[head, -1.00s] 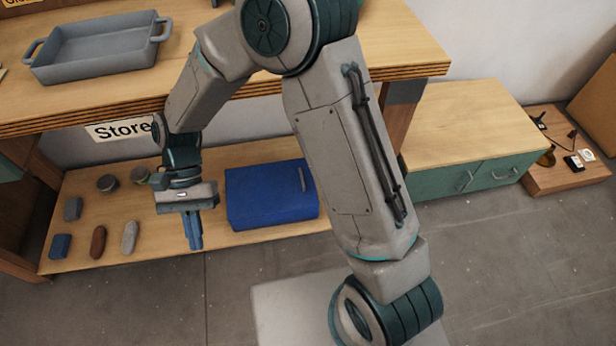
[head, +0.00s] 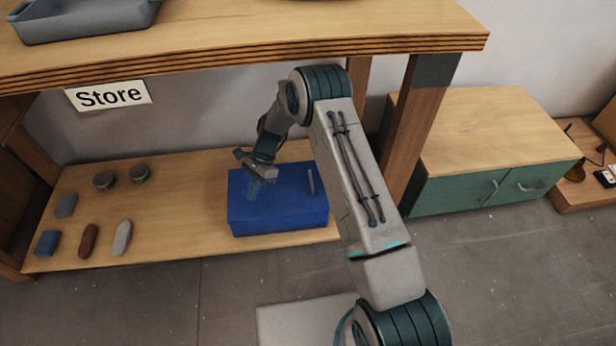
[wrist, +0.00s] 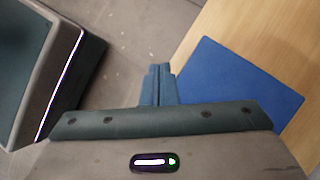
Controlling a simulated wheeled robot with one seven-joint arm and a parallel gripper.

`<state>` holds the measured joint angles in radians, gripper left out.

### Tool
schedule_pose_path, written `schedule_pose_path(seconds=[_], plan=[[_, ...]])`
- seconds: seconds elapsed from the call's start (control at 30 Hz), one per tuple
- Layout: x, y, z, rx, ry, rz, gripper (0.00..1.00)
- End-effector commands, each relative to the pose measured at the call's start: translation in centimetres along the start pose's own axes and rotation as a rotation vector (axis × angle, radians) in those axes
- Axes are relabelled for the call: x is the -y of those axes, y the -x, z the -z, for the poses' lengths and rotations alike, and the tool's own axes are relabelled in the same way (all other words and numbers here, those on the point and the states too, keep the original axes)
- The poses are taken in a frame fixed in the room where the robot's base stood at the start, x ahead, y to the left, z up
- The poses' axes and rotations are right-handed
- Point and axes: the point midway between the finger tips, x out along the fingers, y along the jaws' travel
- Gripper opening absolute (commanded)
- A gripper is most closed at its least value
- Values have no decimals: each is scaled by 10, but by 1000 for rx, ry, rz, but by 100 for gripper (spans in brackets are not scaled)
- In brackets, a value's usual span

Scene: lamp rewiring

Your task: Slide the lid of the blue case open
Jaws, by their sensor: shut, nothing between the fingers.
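The blue case (head: 285,212) sits on the low wooden shelf under the workbench. Its lid looks shut, with a raised bar handle (head: 310,181) near its right end. My gripper (head: 256,190) is over the left part of the lid, pointing down, with its fingers shut and empty. I cannot tell whether the fingertips touch the lid. In the wrist view the blue case (wrist: 235,85) lies beyond and to the right of my gripper's closed fingers (wrist: 160,72). The handle is not visible in that view.
Several small items, among them a brown one (head: 88,241) and a grey one (head: 122,238), lie on the shelf (head: 190,200) left of the case. The bench top (head: 300,35) overhangs above. A green cabinet (head: 490,185) stands to the right.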

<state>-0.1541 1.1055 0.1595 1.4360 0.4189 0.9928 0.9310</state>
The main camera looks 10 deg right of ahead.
Motion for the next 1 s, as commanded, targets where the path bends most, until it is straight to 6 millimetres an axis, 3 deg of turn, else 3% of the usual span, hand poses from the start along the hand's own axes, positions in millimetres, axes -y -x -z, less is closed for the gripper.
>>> schedule_pose_path(seconds=[0.03, 0.2, 0.3, 0.4, 0.5, 0.63, 1.0], plan=[[-2, 17, 40, -28, -73, 49, 0], [-23, 80, 150, -118, -290, 209, 0], [-41, 114, 198, -165, -388, 284, 0], [-58, 139, 232, -203, -458, 341, 0], [-69, 154, 252, -225, -497, 373, 0], [-72, 153, 262, -235, -514, 385, 0], [-50, 86, 285, -233, -514, 383, 0]])
